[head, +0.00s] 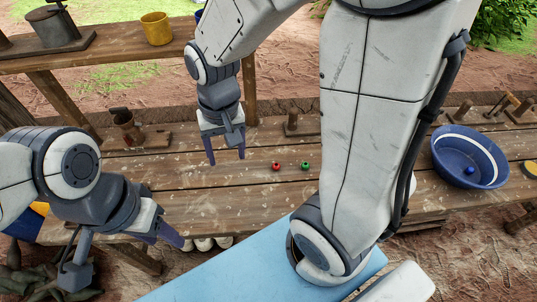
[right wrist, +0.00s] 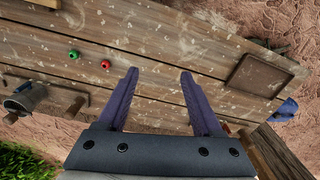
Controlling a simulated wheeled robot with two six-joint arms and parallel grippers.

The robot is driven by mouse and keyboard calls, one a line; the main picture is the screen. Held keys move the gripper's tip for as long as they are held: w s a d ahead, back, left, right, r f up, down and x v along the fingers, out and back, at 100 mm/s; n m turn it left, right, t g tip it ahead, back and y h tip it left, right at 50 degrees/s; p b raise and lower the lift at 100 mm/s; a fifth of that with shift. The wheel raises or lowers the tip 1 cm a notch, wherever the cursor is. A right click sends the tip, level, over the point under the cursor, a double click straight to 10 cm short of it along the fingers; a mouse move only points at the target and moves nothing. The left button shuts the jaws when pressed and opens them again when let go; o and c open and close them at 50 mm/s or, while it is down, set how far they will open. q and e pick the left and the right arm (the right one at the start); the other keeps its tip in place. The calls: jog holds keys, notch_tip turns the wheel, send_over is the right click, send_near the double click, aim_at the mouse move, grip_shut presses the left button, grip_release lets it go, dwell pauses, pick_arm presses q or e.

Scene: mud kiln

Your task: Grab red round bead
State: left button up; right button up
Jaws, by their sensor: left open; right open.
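The small red round bead (head: 276,166) lies on the wooden table, just left of a green bead (head: 305,166). My right gripper (head: 226,159) is open and empty above the table, left of the red bead, fingers pointing down. In the right wrist view the open fingers (right wrist: 158,73) have nothing between them; the red bead (right wrist: 105,64) is just outside the left finger, with the green bead (right wrist: 73,54) further left. My left gripper (head: 166,235) is open at the table's front edge, apart from both beads.
A blue bowl (head: 440,158) with a blue bead (head: 470,169) inside stands at the right. A yellow cup (head: 156,28) and a grey pot (head: 53,28) stand on the back bench. Small wooden tools line the table's back edge. The table around the beads is clear.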

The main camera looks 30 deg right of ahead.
jog(key=w+d+f+m+b, duration=0.3)
jog(key=w+d+f+m, duration=0.25)
jog(key=d+f, duration=0.35)
jog(key=m+b, duration=0.1)
jog(key=m, duration=0.4)
send_over(276, 166)
jog(key=f, duration=0.5)
jog(key=d+f, duration=0.1)
jog(key=f, duration=0.1)
jog(key=shift+w+f, duration=0.4)
jog(key=shift+s+a+f, duration=0.1)
jog(key=shift+a+f, duration=0.05)
jog(key=shift+f, duration=1.35)
jog(key=shift+a+f, duration=0.15)
jog(key=shift+f, duration=1.3)
pick_arm(q)
jog(key=f, duration=0.5)
jog(key=shift+d+f, duration=0.15)
jog(key=shift+d, duration=0.05)
pick_arm(e)
grip_shut()
